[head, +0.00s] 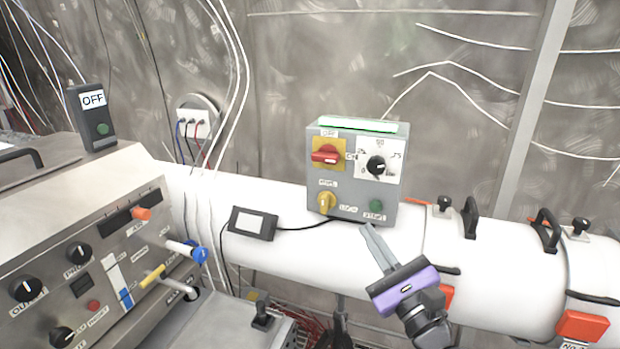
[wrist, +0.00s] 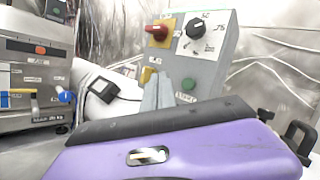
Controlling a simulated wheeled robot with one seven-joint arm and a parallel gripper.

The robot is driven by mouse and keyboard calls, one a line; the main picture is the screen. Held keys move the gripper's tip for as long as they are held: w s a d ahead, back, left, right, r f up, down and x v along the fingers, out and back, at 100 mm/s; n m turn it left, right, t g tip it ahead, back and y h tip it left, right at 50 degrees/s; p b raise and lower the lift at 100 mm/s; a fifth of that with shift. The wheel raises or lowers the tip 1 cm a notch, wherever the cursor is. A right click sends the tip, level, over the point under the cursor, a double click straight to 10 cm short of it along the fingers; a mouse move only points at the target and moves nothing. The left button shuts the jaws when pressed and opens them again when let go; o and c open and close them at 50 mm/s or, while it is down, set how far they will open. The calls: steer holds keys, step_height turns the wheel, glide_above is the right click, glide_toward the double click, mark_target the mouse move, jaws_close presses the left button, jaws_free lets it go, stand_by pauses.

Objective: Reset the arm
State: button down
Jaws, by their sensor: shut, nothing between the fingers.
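My gripper (head: 372,232) is shut and empty, with its purple body (head: 403,288) in front of the white pipe at the lower right of centre in the head view. Its closed fingers point up and left, near the lower right of a grey control box. In the wrist view, the closed fingers (wrist: 164,94) show in front of the grey control box (wrist: 222,60). The box also shows in the head view (head: 340,188), with a red rotary switch (head: 325,154), a black knob (head: 376,165), a yellow knob (head: 325,202) and a green button (head: 376,205). I cannot tell whether the fingers touch the box.
A thick white pipe (head: 280,200) runs across, bearing a small black-framed display (head: 252,223). Black handles (head: 470,218) and orange latches (head: 583,326) sit on the right. A steel console (head: 60,240) with knobs and levers fills the left. A box marked OFF (head: 92,115) stands behind it.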

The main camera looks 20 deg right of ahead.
steer(key=s+a+f+n+g+h, duration=0.1)
steer(key=s+f+n+g, duration=0.1)
steer(key=s+f+n, duration=0.3)
steer(key=s+a+f+n+g, duration=0.2)
steer(key=s+f+n, duration=0.4)
steer(key=s+n, duration=0.8)
steer(key=s+a+f+n+g+h, duration=0.1)
steer(key=s+f+n, duration=0.4)
steer(key=s, duration=1.7)
steer(key=a+n+g, duration=0.1)
steer(key=n, duration=0.4)
steer(key=shift+s+f+h, duration=0.15)
steer(key=shift+s+h, duration=0.05)
steer(key=shift+h, duration=0.1)
